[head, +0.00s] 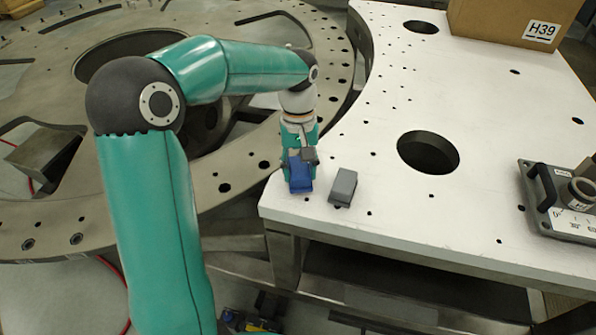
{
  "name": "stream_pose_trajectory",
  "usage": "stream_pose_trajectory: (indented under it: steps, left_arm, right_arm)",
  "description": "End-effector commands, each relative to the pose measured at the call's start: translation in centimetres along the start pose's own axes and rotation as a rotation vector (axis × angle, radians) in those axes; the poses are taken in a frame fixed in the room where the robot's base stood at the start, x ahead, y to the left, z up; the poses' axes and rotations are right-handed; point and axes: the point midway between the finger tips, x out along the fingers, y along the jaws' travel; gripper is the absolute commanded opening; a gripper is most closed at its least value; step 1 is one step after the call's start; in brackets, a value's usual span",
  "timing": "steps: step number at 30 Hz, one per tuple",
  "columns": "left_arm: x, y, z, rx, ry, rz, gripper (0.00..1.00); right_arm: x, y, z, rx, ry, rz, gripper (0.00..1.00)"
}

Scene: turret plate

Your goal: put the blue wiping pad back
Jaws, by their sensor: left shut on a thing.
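The blue wiping pad (300,178) is at the near left corner of the white plate (480,120). My left gripper (301,158) points down over it and is shut on it. I cannot tell whether the pad touches the plate or is slightly above it. The gripper hides the pad's far part. A grey block (343,187) of similar size lies on the plate just right of the pad, with a small gap between them. My right gripper is not in view.
A large round metal turret ring (215,170) with holes lies left of the plate. A cardboard box labelled H39 (510,22) stands at the back right. A panel with a handle (565,205) sits at the right. The plate has a large hole (428,152); its middle is otherwise clear.

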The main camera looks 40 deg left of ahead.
Motion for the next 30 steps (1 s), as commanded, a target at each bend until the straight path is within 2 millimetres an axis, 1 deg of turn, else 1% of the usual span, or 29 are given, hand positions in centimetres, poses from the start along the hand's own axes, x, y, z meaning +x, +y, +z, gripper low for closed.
stream_pose_trajectory:
  steps: [1, 4, 14, 15, 19, 20, 30]
  left_arm:
    - [0.7, -0.1, -0.1, -0.001, -0.003, -0.002, 0.12]
    - [1.5, 0.0, -0.2, 0.0, -0.001, -0.001, 0.12]
    - [1.8, 0.1, -0.3, 0.001, 0.0, 0.0, 0.12]
    - [1.8, 0.1, -0.3, 0.001, 0.0, 0.0, 0.47]
    - [1.8, 0.1, -0.2, 0.001, 0.0, -0.001, 0.68]
    - [1.8, 0.1, -0.2, 0.001, 0.0, -0.001, 0.7]
    - [1.4, 0.1, -0.2, 0.001, 0.0, 0.0, 0.7]
  right_arm:
    - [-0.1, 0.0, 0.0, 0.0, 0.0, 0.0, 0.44]
    - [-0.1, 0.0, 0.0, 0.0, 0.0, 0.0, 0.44]
    - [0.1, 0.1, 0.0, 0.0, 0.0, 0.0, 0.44]
    - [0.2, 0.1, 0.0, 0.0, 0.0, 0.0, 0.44]
    - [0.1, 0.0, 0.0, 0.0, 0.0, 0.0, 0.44]
    - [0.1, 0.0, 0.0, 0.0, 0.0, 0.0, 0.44]
    - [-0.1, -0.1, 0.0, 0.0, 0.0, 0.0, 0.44]
